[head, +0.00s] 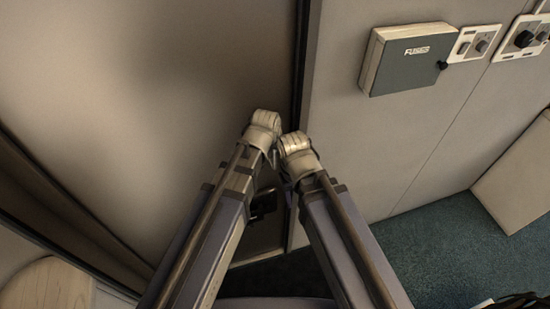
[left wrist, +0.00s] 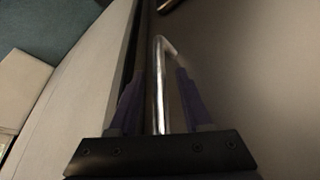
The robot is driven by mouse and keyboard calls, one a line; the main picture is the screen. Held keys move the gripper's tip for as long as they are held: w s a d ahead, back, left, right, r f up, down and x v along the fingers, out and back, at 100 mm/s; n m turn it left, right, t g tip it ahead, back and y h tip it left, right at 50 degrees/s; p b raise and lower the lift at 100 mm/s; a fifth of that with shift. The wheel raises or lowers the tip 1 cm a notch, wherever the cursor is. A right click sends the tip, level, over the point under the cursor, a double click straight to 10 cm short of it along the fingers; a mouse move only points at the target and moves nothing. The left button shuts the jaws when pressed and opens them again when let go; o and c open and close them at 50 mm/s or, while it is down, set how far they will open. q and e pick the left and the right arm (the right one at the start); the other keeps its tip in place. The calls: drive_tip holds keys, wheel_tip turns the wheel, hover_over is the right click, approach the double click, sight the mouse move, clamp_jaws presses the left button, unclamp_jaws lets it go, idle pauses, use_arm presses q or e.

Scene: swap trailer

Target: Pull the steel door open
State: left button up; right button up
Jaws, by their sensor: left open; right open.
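The steel door (head: 150,100) is the large beige-grey panel filling the left of the head view. A dark vertical seam (head: 299,60) runs along its right edge. In the left wrist view, the door (left wrist: 250,80) is on the right, and a shiny bar-like handle (left wrist: 160,85) stands along its edge. My left gripper (left wrist: 160,73) is open, with one purple finger on each side of the handle. In the head view my left gripper (head: 265,126) is by the seam and hides the handle. My right gripper (head: 295,144) is open close beside it, just lower and to the right.
A grey fuse box (head: 408,60) is on the wall right of the door, with switch plates (head: 474,43) beside it. Blue-green carpet (head: 450,245) covers the floor at lower right. A pale panel (head: 515,180) stands at the far right. A small dark fitting (head: 263,204) shows between my arms.

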use_arm(q)
drive_tip(key=shift+w+f, duration=0.15)
drive_tip(key=shift+f, duration=0.15)
clamp_jaws()
idle(1.3)
